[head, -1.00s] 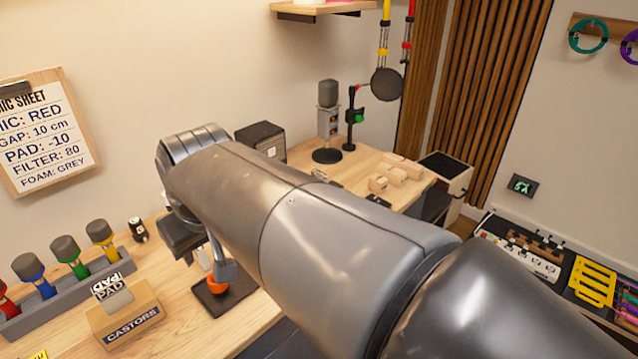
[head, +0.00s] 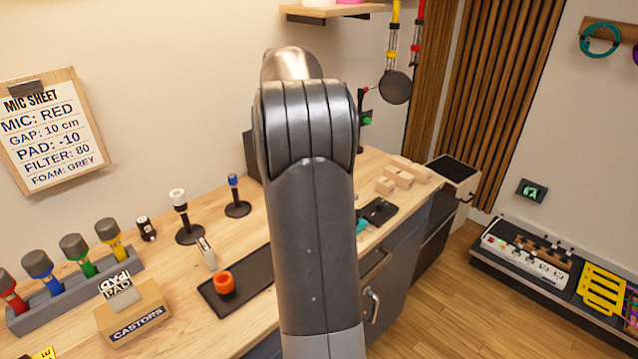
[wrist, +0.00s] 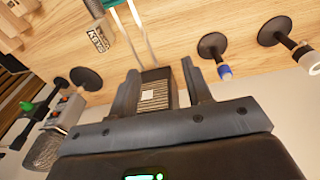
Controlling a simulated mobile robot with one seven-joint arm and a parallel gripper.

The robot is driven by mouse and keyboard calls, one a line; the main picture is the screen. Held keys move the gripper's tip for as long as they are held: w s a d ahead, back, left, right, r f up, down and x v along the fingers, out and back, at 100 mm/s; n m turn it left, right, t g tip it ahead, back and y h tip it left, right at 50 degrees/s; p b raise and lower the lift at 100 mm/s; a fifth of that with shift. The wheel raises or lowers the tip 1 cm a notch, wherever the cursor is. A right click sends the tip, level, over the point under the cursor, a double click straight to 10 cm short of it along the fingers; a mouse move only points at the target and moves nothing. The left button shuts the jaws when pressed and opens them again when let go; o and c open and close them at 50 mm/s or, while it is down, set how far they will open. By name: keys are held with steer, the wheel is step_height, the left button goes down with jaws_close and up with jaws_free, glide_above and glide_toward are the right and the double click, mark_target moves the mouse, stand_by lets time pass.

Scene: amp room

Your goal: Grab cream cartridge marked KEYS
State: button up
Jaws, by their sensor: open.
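A small pale block with dark lettering that seems to read KEYS (wrist: 98,38) is in the wrist view, upper left, on the wooden table. It appears tilted in that view, and I cannot make it out in the head view. My gripper (wrist: 160,72) is open, its two fingers apart. The block lies beyond and left of the fingers, not between them. In the head view my arm hides the gripper and the table behind it.
A dark box with a pale striped face (wrist: 157,92) shows between the fingers. A blue-tipped stand (wrist: 215,52) is to its right. Wooden blocks (head: 396,176) lie at the back right.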

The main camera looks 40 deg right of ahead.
steer(key=shift+g+y, duration=0.4)
steer(key=shift+g, duration=0.2)
steer(key=d+f, duration=0.3)
steer(key=d, duration=0.2)
steer(key=d+f, duration=0.3)
steer(key=d, duration=0.2)
steer(key=d+f, duration=0.2)
steer(key=d, duration=0.2)
steer(key=shift+s+d+f, duration=0.35)
steer(key=shift+d+f, duration=0.2)
steer(key=shift+f, duration=0.25)
steer(key=f, duration=1)
steer(key=shift+a, duration=0.2)
jaws_close()
